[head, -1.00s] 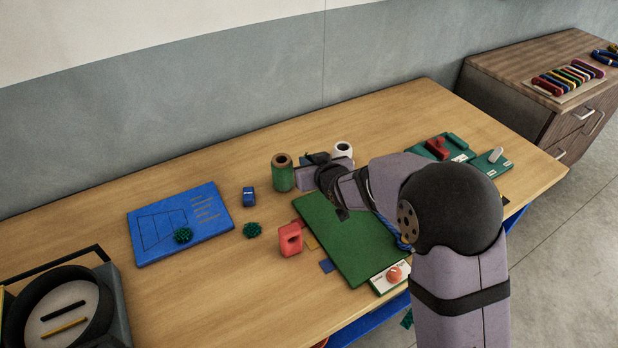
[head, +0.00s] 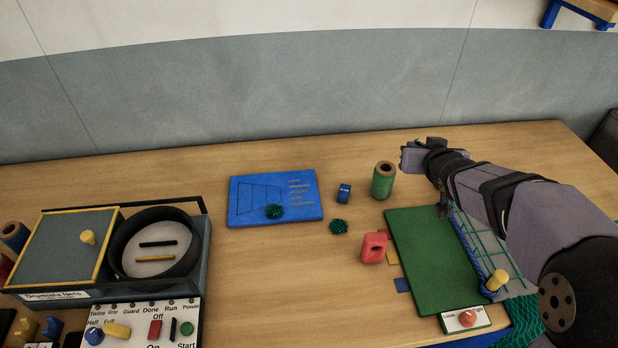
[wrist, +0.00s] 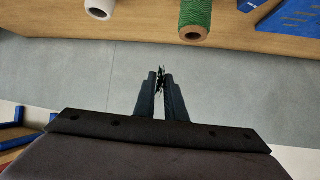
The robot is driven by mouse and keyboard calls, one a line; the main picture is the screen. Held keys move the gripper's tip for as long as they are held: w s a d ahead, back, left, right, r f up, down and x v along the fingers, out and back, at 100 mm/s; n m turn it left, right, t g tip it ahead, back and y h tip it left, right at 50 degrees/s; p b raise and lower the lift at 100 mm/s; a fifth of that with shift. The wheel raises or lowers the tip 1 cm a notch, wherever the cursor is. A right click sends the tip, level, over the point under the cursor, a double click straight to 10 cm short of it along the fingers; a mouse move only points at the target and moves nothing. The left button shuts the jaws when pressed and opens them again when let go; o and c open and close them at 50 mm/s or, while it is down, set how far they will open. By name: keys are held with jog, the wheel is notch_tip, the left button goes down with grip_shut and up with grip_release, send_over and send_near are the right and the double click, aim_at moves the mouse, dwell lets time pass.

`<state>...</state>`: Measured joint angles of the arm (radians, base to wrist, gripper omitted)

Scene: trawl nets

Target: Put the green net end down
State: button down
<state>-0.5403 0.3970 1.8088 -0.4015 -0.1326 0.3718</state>
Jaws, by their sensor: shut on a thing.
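My gripper (head: 428,144) is raised near the back of the table, to the right of the green twine spool (head: 384,180). In the wrist view its two dark fingers (wrist: 161,76) are nearly together. A small dark green tuft of net (wrist: 161,82) is pinched between their tips, with nothing under it close by. How much net hangs from it cannot be told. Green netting with a blue rope edge (head: 484,245) lies right of the green board (head: 425,265), partly behind my arm.
A red block (head: 374,247), a small blue item (head: 344,193) and a green net clump (head: 339,227) stand left of the board. A blue plan board (head: 243,205) lies further left, beside a drum machine (head: 190,270). Bare table lies between them. The wall is close behind.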

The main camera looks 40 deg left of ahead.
jog(key=s+a+f+n+g, duration=0.15)
jog(key=s+a, duration=0.25)
jog(key=a, duration=0.7)
jog(key=g+p, duration=0.2)
jog(key=g, duration=0.1)
send_over(274, 189)
jog(key=s+d, duration=0.2)
notch_tip(274, 189, down, 4)
jog(key=shift+n+h, duration=0.4)
jog(key=shift+n, duration=0.05)
jog(key=shift+s+d+f+p, duration=0.1)
jog(key=shift+f+p, duration=0.25)
jog(key=shift+f, duration=2.2)
jog(key=shift+s+d+f+p, duration=0.1)
jog(key=shift+f+p, duration=0.2)
jog(key=shift+f, duration=2.2)
jog(key=shift+f, duration=0.15)
jog(key=c, duration=1.8)
grip_release()
jog(key=shift+r, duration=0.25)
jog(key=b+v, duration=0.4)
jog(key=v, duration=0.8)
jog(key=shift+s+f, duration=0.1)
jog(key=shift+f, duration=0.05)
